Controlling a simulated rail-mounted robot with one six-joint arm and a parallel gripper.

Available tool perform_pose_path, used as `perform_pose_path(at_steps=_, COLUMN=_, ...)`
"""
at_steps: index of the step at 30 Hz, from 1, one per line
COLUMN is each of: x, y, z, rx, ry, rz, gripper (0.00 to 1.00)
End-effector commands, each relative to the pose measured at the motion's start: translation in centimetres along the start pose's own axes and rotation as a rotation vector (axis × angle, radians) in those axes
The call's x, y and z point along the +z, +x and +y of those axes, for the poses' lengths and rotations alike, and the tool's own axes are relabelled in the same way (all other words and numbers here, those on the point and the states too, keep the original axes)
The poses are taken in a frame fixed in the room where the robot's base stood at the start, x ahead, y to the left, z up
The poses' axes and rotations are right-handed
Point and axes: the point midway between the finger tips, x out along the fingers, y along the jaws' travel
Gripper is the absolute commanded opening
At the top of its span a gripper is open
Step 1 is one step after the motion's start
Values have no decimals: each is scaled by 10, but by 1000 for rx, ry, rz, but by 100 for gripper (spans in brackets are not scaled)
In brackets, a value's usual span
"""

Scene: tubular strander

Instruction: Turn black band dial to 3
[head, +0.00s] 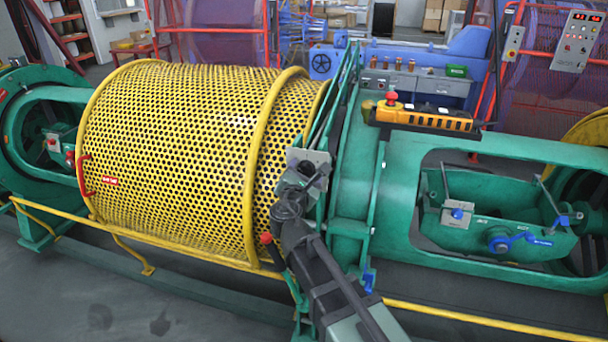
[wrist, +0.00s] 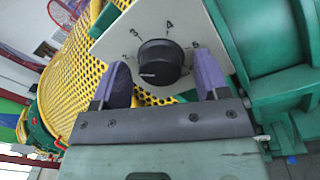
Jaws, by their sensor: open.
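The black band dial (wrist: 158,62) is a round black knob on a pale plate (wrist: 216,28) in the wrist view. Printed figures 3, 4 and 5 show around its upper side; a mark at its left is hard to read. A short light line on the knob's face points to the lower left. My gripper (wrist: 161,64) is open, its two purple fingers on either side of the knob, with gaps between. In the head view, my gripper (head: 292,194) is in front of the plate (head: 319,158), and the dial is largely hidden.
The yellow perforated drum guard (head: 190,150) lies left of the plate. A green machine frame (head: 352,200) stands close on the right. A yellow pendant control (head: 424,117) rests on the green housing. A yellow rail (head: 480,322) runs along the front.

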Motion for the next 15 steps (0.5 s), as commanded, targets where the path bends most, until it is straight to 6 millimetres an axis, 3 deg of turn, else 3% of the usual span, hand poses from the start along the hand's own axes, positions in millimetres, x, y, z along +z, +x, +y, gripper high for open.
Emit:
perform_pose_path(at_steps=3, x=0, y=0, z=0, rx=0, ry=0, rz=0, gripper=67)
perform_pose_path(at_steps=12, x=0, y=-1, z=0, rx=-1, ry=0, rz=0, gripper=21)
perform_pose_path(at_steps=15, x=0, y=-1, z=0, rx=-1, ry=1, rz=0, gripper=19)
